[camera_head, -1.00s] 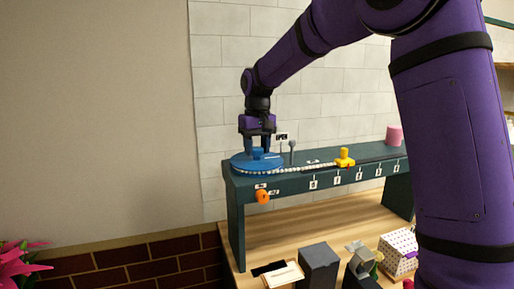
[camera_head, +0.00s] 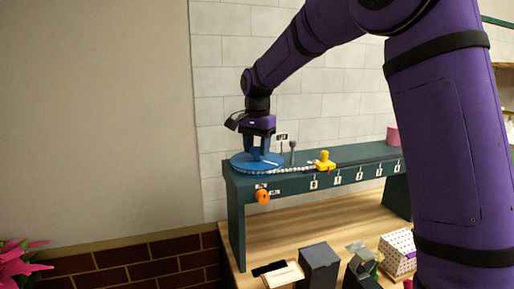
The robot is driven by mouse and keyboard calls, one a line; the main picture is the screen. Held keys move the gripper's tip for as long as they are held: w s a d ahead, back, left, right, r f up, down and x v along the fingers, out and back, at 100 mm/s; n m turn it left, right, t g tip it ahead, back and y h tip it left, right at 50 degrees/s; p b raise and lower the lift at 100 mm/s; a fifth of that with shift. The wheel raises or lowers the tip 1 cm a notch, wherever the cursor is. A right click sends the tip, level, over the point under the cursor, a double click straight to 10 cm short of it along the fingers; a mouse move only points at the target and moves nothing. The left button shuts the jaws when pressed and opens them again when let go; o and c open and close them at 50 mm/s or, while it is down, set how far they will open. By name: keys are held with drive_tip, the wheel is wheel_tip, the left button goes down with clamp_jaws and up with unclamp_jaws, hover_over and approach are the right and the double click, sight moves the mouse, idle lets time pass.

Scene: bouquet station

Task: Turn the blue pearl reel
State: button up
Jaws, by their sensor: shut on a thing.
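The blue reel (camera_head: 243,164) lies flat at the left end of a dark green raised shelf. A string of white pearls (camera_head: 294,170) runs from the reel's front edge to the right along the shelf. The fingers hide most of that part.
An orange knob (camera_head: 263,196) sticks out of the shelf's front. A pink cylinder (camera_head: 392,136) stands at the shelf's right end. A dark box (camera_head: 319,265) and a dotted box (camera_head: 398,252) stand on the wooden table below.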

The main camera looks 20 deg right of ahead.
sight(257, 148)
drive_tip(key=shift+m, duration=2)
drive_tip(key=o, duration=1.3)
wheel_tip(257, 148, up, 11)
drive_tip(key=shift+f, duration=0.1)
